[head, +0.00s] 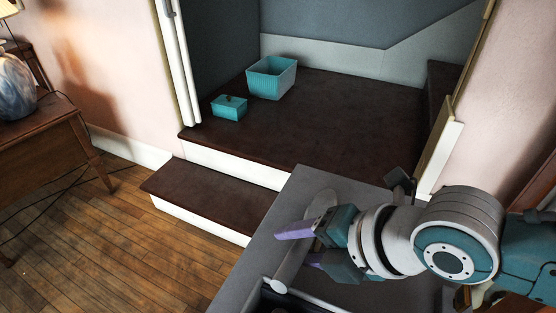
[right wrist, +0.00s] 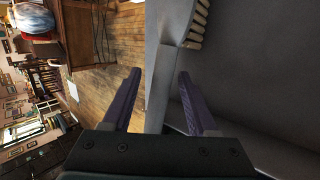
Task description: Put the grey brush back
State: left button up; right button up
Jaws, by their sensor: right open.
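The grey brush (head: 293,262) lies at the lower middle of the head view, over a grey flat surface (head: 262,243). Its rounded head (head: 322,197) is partly behind my right gripper (head: 294,247). In the right wrist view the brush (right wrist: 168,45) runs lengthwise between the two purple fingers, with pale bristles (right wrist: 198,25) at the top. My right gripper (right wrist: 160,85) is open, one finger on either side of the handle; whether either finger touches it I cannot tell. My left gripper is not in view.
A wooden side table (head: 40,140) stands at left. The platform's right half is clear.

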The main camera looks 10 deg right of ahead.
jog(key=shift+r+p, duration=0.35)
jog(key=p+v, duration=0.4)
jog(key=v, duration=0.8)
jog(key=s+a+r+m+h, duration=0.1)
jog(key=s+a+r+m, duration=0.25)
jog(key=m, duration=0.65)
jog(key=s+d+m+g+h, duration=0.2)
jog(key=s+d+m+h, duration=0.2)
jog(key=s+d+m, duration=0.5)
jog(key=m, duration=0.6)
jog(key=shift+f+m+g, duration=0.15)
jog(key=shift+m+g, duration=0.15)
jog(key=shift+m, duration=0.1)
